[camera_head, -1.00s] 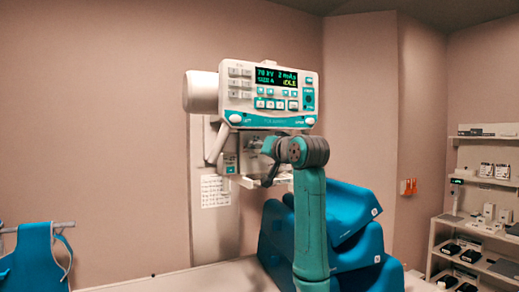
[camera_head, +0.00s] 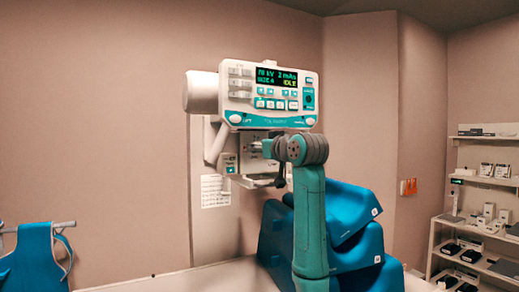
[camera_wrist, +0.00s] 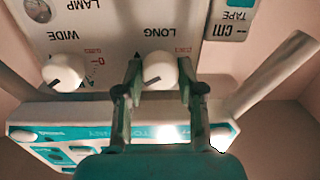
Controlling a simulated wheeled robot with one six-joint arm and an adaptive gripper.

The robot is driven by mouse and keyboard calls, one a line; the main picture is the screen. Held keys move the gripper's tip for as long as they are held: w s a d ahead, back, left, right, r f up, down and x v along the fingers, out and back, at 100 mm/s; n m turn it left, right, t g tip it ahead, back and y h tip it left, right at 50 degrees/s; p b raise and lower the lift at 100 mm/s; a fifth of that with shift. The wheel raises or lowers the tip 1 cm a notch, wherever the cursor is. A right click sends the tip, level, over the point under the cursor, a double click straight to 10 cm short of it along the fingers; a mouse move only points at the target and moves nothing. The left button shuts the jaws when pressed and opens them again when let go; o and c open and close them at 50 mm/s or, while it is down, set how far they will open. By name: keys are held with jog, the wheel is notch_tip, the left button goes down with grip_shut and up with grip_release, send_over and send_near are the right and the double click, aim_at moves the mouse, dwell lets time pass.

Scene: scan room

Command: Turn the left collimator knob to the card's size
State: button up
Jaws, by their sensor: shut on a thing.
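The collimator panel (camera_wrist: 105,22) fills the top of the wrist view, with its lettering upside down. Two round white knobs with dark pointer marks sit on it. The knob by LONG (camera_wrist: 160,72) is between the fingers of my gripper (camera_wrist: 160,88), which is shut on it. The knob by WIDE (camera_wrist: 63,72) stands free at picture left. In the head view my arm partly covers the collimator (camera_head: 258,146) under the teal-and-white console (camera_head: 268,95). A paper with writing (camera_head: 215,191), too small to read, hangs on the column; I cannot tell whether it is the card.
A light bar (camera_wrist: 270,75) slants beside my gripper at the right of the wrist view. Blue stacked cushions (camera_head: 345,235) stand behind my arm. A blue apron (camera_head: 38,258) hangs at left, and shelves with boxes (camera_head: 485,225) stand at right.

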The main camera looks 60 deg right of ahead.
jog(key=n, duration=1)
jog(key=shift+a+g, duration=0.1)
jog(key=shift+g, duration=0.2)
dwell(0.4)
jog(key=o, duration=1.1)
jog(key=shift+o, duration=0.2)
jog(key=v, duration=1.2)
jog(key=shift+f, duration=0.15)
